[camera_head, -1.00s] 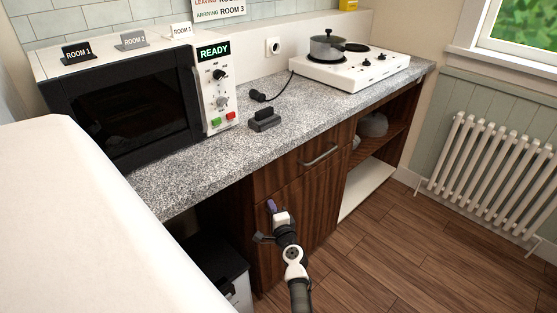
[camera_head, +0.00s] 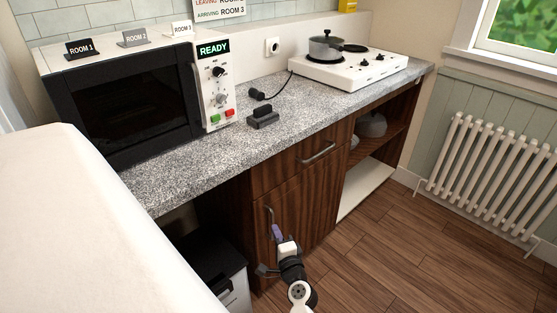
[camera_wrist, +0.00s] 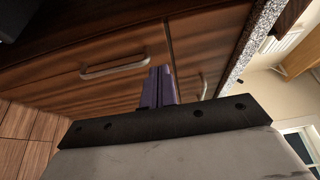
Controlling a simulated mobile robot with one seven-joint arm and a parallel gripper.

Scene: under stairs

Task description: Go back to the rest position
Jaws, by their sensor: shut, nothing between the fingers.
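My gripper (camera_head: 277,232) is in front of the wooden cabinet door (camera_head: 308,205), below the counter, at the lower middle of the head view. Its purple fingers are shut together with nothing between them. The door and drawer look closed.
The granite counter (camera_head: 190,178) carries a microwave (camera_head: 135,100) reading READY, a dark switch block (camera_head: 263,117) and a white hob (camera_head: 345,72) with a pot (camera_head: 328,46). A bin (camera_head: 225,270) stands under the counter. A radiator (camera_head: 490,170) is at right. Floor (camera_head: 400,255) is clear.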

